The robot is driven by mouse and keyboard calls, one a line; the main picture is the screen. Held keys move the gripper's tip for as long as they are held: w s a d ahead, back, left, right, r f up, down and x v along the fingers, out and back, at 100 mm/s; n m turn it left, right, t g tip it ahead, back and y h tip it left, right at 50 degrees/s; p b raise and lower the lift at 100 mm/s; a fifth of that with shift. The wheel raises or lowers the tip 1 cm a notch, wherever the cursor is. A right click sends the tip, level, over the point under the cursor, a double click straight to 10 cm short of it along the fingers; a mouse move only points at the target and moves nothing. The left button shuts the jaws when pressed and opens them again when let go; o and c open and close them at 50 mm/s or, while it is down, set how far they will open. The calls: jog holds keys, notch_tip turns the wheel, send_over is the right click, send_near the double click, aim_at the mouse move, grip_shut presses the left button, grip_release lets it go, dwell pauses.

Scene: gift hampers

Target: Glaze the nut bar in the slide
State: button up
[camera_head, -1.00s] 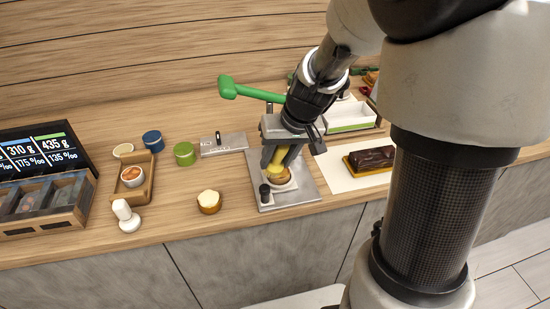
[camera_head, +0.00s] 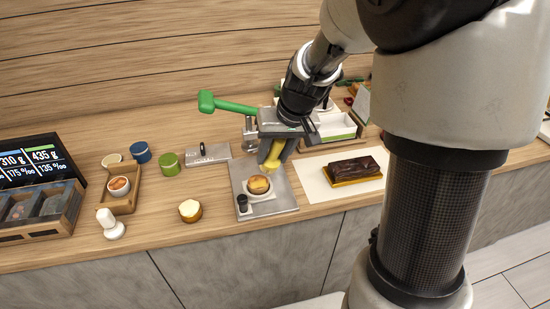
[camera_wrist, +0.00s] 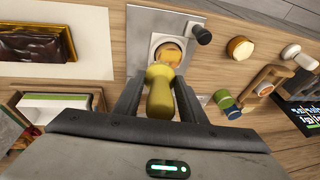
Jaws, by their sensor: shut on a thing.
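My gripper (camera_head: 272,150) is shut on a yellow, rounded, bottle-like thing (camera_wrist: 160,98), held above the back of a metal plate (camera_head: 286,198). On the plate, a golden-brown round piece (camera_head: 258,184) sits in a pale holder; it also shows in the wrist view (camera_wrist: 168,54), just beyond the yellow thing. A dark glossy bar (camera_head: 354,168), perhaps the nut bar, lies on a gold base on a white sheet (camera_head: 316,186) to the right; the wrist view shows it at upper left (camera_wrist: 30,42). I cannot tell which thing is the slide.
A green lever (camera_head: 228,105) reaches left behind my gripper. A black knob (camera_head: 242,203) stands on the plate's front left. Left are a cream-topped round piece (camera_head: 190,210), a white stamp-like thing (camera_head: 110,223), a wooden tray (camera_head: 126,203) and lidded pots. A white box (camera_head: 335,126) stands behind the sheet.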

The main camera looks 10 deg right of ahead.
aim_at(273, 143)
jog(key=shift+r+p, duration=1.05)
jog(key=shift+r, duration=0.75)
jog(key=shift+f, duration=0.1)
jog(key=shift+w+f, duration=0.35)
jog(key=shift+w, duration=0.45)
